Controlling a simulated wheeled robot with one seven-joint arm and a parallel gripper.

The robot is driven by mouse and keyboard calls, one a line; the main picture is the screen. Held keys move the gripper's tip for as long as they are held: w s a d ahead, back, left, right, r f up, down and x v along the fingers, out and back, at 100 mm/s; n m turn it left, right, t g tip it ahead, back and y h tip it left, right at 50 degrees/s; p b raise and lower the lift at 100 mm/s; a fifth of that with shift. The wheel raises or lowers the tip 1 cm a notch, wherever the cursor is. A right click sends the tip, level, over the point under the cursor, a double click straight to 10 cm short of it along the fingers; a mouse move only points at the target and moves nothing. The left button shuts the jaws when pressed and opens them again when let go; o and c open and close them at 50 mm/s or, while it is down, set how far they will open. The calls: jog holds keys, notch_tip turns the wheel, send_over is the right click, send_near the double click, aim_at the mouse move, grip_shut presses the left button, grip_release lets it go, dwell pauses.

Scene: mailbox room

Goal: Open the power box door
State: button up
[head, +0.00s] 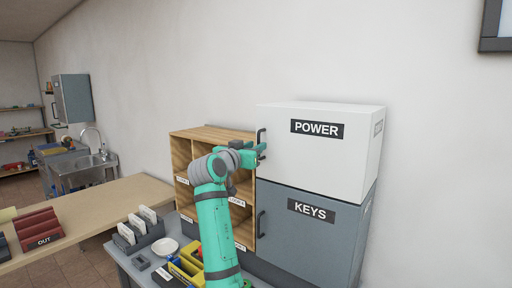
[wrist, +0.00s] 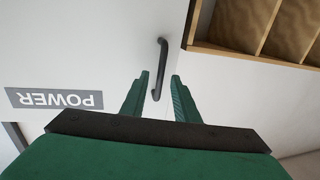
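The white power box (head: 340,165) sits on top of the grey keys box, and its front door looks closed. It bears a dark POWER label (head: 317,129), which shows upside down in the wrist view (wrist: 54,99). A dark bar handle (head: 261,136) stands upright at the door's left edge. In the wrist view the handle (wrist: 163,58) is ahead of my gripper (wrist: 160,82), its near end between the two green fingertips. The fingers are apart, with gaps on both sides of the handle. In the head view my gripper (head: 258,149) is at the handle's lower part.
The grey keys box (head: 305,232) with its own handle (head: 260,224) is directly below. A wooden pigeonhole shelf (head: 200,134) stands close on the left, behind my arm. A grey table with a yellow bin (head: 183,267) and a file holder (head: 140,236) is at lower left.

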jog(key=shift+w+d, duration=0.25)
jog(key=shift+w, duration=0.4)
jog(key=shift+c, duration=0.7)
grip_shut()
jog(key=shift+d, duration=0.1)
